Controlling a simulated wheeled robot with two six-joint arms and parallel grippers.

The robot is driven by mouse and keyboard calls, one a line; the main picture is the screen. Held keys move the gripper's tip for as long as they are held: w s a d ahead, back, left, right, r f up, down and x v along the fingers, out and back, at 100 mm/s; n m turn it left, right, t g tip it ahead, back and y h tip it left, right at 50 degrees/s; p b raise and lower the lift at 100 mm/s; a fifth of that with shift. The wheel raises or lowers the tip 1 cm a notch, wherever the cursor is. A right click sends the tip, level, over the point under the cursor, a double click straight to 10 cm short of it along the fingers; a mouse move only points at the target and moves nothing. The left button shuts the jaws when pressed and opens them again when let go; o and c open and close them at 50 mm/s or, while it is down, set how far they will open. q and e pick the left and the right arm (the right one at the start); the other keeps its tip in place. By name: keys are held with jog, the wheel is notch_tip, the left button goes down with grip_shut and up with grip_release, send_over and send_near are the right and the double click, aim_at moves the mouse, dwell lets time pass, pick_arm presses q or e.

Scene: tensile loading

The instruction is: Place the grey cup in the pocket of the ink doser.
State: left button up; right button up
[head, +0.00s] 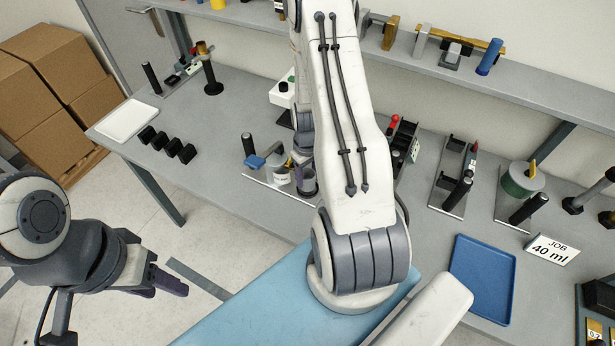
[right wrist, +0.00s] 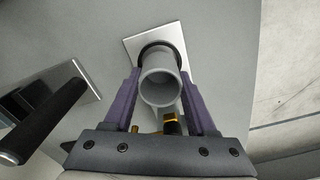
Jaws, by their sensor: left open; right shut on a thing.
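The grey cup (right wrist: 160,88) stands between the purple fingers of my right gripper (right wrist: 160,102), which is shut on it. In the right wrist view, its open mouth faces the camera and a dark ring (right wrist: 160,47) shows around its far part, over a silver plate (right wrist: 133,46). I cannot tell whether the cup is seated in the ring. In the head view my right gripper (head: 304,178) is partly hidden by my arm, at a station with a blue lever (head: 257,161) that looks like the ink doser. My left gripper (head: 168,281) is open and empty, off the table's front.
A black handle (right wrist: 42,122) stands left of the cup in the right wrist view, and brass fittings (right wrist: 172,125) sit close beneath it. A blue tray (head: 482,279), a job card (head: 552,249) and several stations stand to the right. A white tray (head: 127,120) lies at the left.

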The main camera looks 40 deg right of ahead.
jog(key=shift+f, duration=1)
jog(key=shift+f, duration=0.2)
jog(key=o, duration=1.4)
jog(key=shift+c, duration=0.2)
jog(key=shift+r, duration=0.1)
